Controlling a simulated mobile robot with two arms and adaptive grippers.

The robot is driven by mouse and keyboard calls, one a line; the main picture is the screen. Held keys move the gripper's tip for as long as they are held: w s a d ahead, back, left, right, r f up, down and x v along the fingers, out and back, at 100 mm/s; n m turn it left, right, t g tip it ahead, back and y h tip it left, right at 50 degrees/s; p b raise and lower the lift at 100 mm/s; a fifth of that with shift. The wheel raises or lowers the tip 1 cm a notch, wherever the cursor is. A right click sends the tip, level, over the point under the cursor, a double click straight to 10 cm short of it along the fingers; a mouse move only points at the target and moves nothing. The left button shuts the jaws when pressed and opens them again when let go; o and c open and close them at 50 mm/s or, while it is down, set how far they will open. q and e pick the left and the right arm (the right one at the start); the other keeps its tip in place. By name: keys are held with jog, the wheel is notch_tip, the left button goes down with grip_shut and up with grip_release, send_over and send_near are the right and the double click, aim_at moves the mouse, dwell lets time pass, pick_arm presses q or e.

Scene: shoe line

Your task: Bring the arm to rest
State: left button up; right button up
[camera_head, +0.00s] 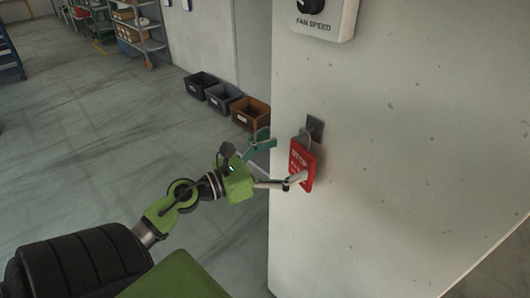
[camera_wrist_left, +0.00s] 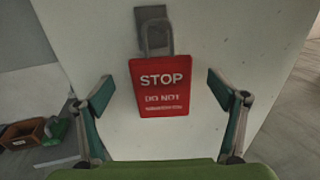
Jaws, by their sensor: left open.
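My left gripper (camera_head: 280,163) reaches in from the left in the head view, its fingers spread open in front of the wall. A red tag marked STOP / DO NOT (camera_head: 301,168) hangs by a grey shackle from a small plate on the wall. In the left wrist view the red tag (camera_wrist_left: 162,88) hangs upright between the two open fingers of the left gripper (camera_wrist_left: 157,93), with a gap on each side. In the head view one finger overlaps the tag's lower part. My right gripper is not in view.
A FAN SPEED control box (camera_head: 324,17) is on the pale wall (camera_head: 400,150) above. Grey and brown bins (camera_head: 251,112) stand on the floor behind the gripper. A wheeled shelf (camera_head: 140,28) is farther back. The floor at left is mostly clear.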

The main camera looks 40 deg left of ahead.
pick_arm(q)
jog(key=v, duration=0.7)
